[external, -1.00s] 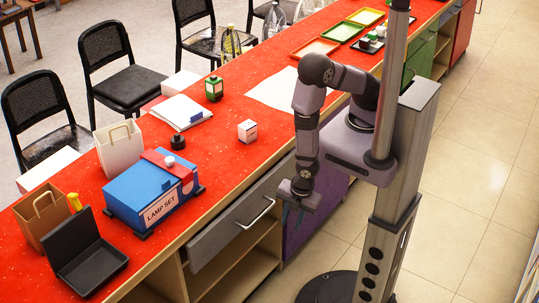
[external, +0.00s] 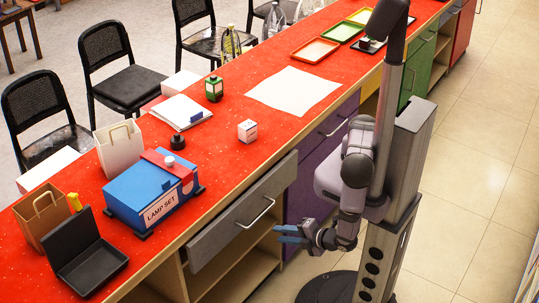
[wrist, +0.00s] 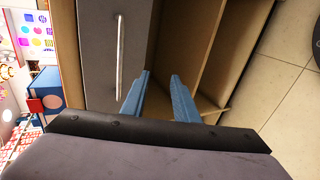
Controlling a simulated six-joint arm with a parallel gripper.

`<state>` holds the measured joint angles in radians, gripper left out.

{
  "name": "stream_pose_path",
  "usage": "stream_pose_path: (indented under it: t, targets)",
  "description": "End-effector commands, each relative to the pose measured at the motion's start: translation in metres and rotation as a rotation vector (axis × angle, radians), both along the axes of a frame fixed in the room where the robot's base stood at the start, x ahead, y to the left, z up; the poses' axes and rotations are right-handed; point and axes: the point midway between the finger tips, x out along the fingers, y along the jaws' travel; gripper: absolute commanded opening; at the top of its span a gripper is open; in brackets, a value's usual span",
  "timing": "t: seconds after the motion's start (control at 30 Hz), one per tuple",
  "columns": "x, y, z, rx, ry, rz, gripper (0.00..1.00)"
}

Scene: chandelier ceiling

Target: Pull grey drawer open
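The grey drawer (external: 222,236) sits under the red counter, with a pale bar handle (external: 257,213) on its front. I cannot tell for sure whether it stands slightly out. In the wrist view the drawer front (wrist: 95,50) fills the upper left-middle, and its handle (wrist: 120,58) runs upright in the picture. My gripper (external: 280,234) is in front of the cabinet, to the right of the handle and a little lower, apart from it. In the wrist view its two blue fingers (wrist: 160,76) are spread with nothing between them, right of the handle.
Open wooden shelves (external: 240,271) lie below the drawer. A purple cabinet (external: 313,175) adjoins on the right. A blue lamp-set box (external: 150,195), a black open case (external: 88,262) and paper bags stand on the counter (external: 225,165). The tiled floor (external: 460,180) is free.

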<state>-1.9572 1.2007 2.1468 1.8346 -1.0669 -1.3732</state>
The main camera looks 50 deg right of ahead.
Motion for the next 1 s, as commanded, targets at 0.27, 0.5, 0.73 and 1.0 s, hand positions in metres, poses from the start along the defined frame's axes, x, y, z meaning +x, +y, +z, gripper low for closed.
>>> stream_pose_path:
  t: [0.27,0.5,0.73,1.0]
  targets:
    - [0.018,-0.006,0.053,0.022,-0.222,-0.034,0.27]
    - [0.021,-0.005,0.056,0.022,-0.238,-0.031,0.27]
    - [0.039,-0.005,0.050,0.021,-0.237,-0.033,0.27]
    - [0.070,-0.005,0.044,0.022,-0.236,-0.033,0.27]
